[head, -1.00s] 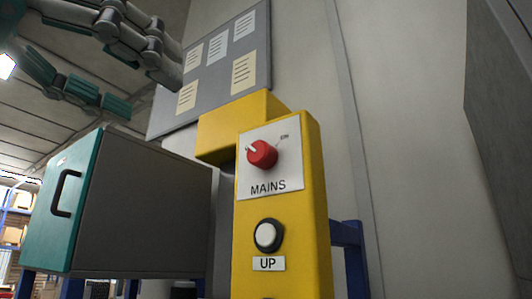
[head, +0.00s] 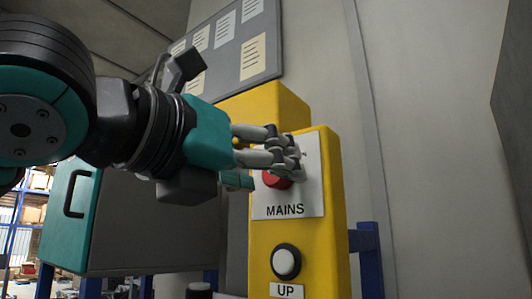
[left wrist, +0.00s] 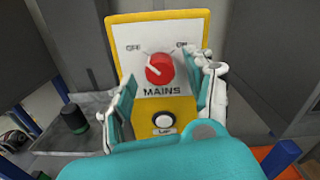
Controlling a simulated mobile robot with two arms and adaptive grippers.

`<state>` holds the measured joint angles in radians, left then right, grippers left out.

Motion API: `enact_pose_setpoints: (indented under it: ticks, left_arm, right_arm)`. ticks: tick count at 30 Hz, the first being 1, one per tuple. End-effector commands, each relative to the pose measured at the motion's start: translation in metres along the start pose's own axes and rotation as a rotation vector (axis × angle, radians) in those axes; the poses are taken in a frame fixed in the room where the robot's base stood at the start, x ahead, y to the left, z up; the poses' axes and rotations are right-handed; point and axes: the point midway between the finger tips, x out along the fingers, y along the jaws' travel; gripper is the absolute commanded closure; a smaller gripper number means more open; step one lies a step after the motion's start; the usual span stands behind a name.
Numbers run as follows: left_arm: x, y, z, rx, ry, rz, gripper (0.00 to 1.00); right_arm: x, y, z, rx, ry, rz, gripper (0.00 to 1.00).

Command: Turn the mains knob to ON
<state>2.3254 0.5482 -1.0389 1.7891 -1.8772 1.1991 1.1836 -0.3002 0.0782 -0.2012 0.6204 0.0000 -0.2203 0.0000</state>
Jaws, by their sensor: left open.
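The red mains knob (head: 277,181) sits on a white plate marked MAINS (head: 286,210) on the yellow control post (head: 263,235). In the left wrist view the knob (left wrist: 159,70) has its white pointer line toward OFF at the upper left; ON is at the upper right. My left gripper (head: 282,160) is in front of the plate and hides much of the knob in the head view. In the left wrist view the left gripper (left wrist: 168,78) is open, fingers on either side of the knob, with gaps visible. I cannot tell its exact distance from the plate.
A white push button (head: 286,262) labelled UP is below the knob. A teal-and-grey cabinet (head: 150,225) stands to the left. A grey notice board with papers (head: 262,60) hangs behind, and a blue frame (head: 365,243) is at the right. Bare wall is farther right.

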Motion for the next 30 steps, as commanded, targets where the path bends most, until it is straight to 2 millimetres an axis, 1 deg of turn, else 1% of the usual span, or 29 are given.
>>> enact_pose_setpoints:
  ticks: [1,4,11,12,24,25,30]
  left_arm:
    - [0.0041,-0.0003,0.0012,0.0,0.001,0.0,0.45]
    - [0.0081,0.0002,-0.0001,0.0,0.001,0.0,0.45]
    - [0.0088,0.0004,-0.0008,-0.001,0.0,0.0,0.45]
    - [0.0087,0.0003,-0.0007,-0.001,0.0,0.0,0.46]
    - [0.0085,0.0004,-0.0004,0.0,0.0,0.0,0.99]
    - [0.0085,0.0004,-0.0004,0.0,0.0,0.0,1.0]
    - [0.0085,0.0005,-0.0009,0.009,0.0,0.0,1.0]
  right_arm:
    - [-0.0035,0.0012,-0.0004,0.0,0.0,0.001,0.6]
    - [-0.0043,0.0025,-0.0003,-0.001,0.0,0.003,0.6]
    - [-0.0038,0.004,-0.0001,-0.001,0.0,0.005,0.6]
    - [-0.0038,0.0041,-0.0001,-0.001,0.0,0.005,0.6]
    - [-0.0038,0.004,-0.0002,0.0,0.0,0.005,0.6]
    - [-0.0038,0.004,-0.0002,0.0,0.0,0.005,0.6]
    - [-0.0022,0.0035,-0.0001,0.001,0.0,0.004,0.6]
